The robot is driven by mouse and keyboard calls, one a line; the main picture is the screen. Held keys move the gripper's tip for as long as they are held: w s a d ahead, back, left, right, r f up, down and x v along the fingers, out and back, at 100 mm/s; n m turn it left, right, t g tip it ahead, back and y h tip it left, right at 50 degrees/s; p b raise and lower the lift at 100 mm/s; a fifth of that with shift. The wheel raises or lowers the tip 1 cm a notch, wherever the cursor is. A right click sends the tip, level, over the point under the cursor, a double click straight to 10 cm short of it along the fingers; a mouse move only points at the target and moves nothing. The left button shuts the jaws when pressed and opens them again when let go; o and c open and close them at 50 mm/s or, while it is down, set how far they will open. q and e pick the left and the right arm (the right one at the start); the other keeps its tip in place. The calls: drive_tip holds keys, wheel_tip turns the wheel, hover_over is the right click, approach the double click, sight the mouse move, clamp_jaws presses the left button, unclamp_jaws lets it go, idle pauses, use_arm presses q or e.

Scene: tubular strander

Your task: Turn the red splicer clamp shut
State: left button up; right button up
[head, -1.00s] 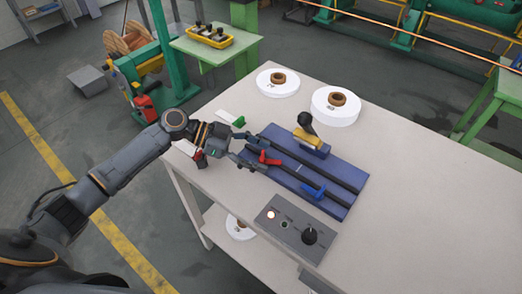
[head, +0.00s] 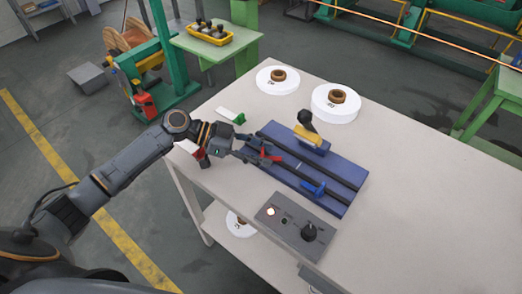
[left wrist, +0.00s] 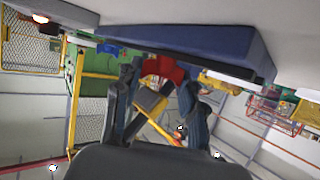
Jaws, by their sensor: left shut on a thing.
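The red splicer clamp (head: 270,154) sits on the left part of the blue splicer base (head: 320,163). My left gripper (head: 262,152) reaches in from the left and is shut on the red clamp. In the left wrist view the red clamp (left wrist: 162,70) lies between the two fingers (left wrist: 160,84), with the blue base beyond it. The fingers partly hide the clamp, so its exact angle is hard to tell. A blue clamp (head: 312,188) sits on the near right part of the base. My right gripper is not in view.
A grey control panel (head: 290,228) with a lit button and black knob lies in front of the base. A yellow block with a black handle (head: 307,128) stands at its far side. Two white spools (head: 336,104) stand behind. The table's right side is clear.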

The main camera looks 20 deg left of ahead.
use_arm(q)
drive_tip(key=n+t, duration=0.1)
drive_tip(key=n+t+p, duration=0.1)
drive_tip(key=t, duration=0.1)
drive_tip(key=shift+s+d+r+n+y+p, duration=0.1)
drive_tip(key=shift+s+r+n+y+p, duration=0.1)
drive_tip(key=shift+n+y+p, duration=0.15)
drive_tip(key=n+t+y+p, duration=0.3)
drive_tip(key=n+p, duration=0.1)
drive_tip(key=p, duration=0.4)
drive_tip(key=n+t+y+p, duration=0.3)
drive_tip(key=n+y+p, duration=0.1)
drive_tip(key=p, duration=0.5)
drive_tip(key=shift+d+r, duration=0.1)
drive_tip(key=shift+r, duration=0.05)
drive_tip(key=shift+w+f+n+t+y+p, duration=0.1)
drive_tip(key=shift+f+n+t+y+p, duration=0.25)
drive_tip(key=shift+p, duration=0.35)
drive_tip(key=shift+r, duration=0.1)
drive_tip(key=o, duration=1.2)
drive_tip(key=shift+c, duration=0.2)
drive_tip(key=v, duration=1.2)
